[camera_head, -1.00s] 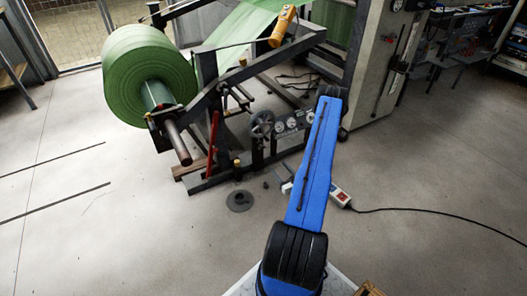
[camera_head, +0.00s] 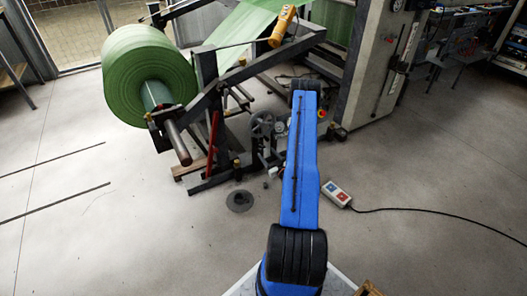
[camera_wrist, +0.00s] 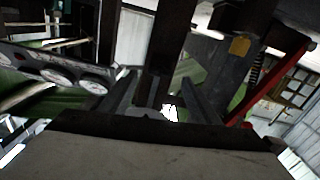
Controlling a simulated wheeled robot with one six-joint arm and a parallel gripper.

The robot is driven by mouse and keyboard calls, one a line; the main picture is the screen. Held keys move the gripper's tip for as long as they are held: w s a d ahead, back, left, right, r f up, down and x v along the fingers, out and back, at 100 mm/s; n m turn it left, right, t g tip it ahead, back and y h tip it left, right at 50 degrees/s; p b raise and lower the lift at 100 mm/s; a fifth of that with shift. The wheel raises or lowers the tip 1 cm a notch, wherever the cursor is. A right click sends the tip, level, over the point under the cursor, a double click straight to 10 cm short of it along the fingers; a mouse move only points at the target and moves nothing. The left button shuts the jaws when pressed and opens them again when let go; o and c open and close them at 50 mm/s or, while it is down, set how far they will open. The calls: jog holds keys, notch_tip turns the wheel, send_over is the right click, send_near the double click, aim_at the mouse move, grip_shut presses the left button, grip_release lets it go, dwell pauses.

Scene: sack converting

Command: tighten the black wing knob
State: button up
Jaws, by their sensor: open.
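I cannot make out the black wing knob for certain in either view; dark parts of the machine frame overlap where it might be. My gripper (camera_wrist: 163,98) shows in the wrist view with its two grey fingers apart and nothing seen held between them. Dark upright bars of the machine stand just beyond the fingers. In the head view the gripper is hidden behind my blue arm, which reaches toward the lower part of the unwind stand (camera_head: 225,90).
A handwheel (camera_head: 262,125) stands left of my arm. A green roll (camera_head: 145,75) hangs on the stand. A corded control box (camera_head: 336,194) lies on the floor.

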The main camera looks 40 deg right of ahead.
aim_at(261, 147)
jog(key=shift+x, duration=2.35)
jog(key=c, duration=1.1)
